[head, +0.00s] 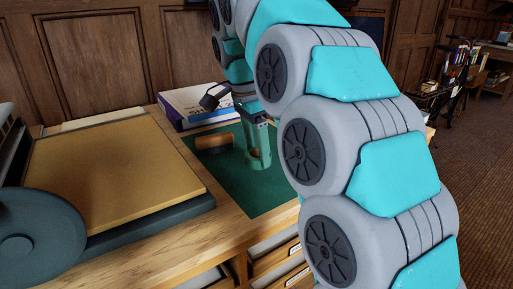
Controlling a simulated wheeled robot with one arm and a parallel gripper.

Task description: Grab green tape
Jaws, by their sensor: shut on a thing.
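The green tape (258,150) is an upright green piece with a round opening near its lower end. It is over the dark green mat (267,193); I cannot tell whether it touches the mat. My gripper (252,108) comes down from above and is shut on its upper part. My arm hides part of the area to the right, and the fingertips are small and hard to make out.
Wood panelling stands close behind.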

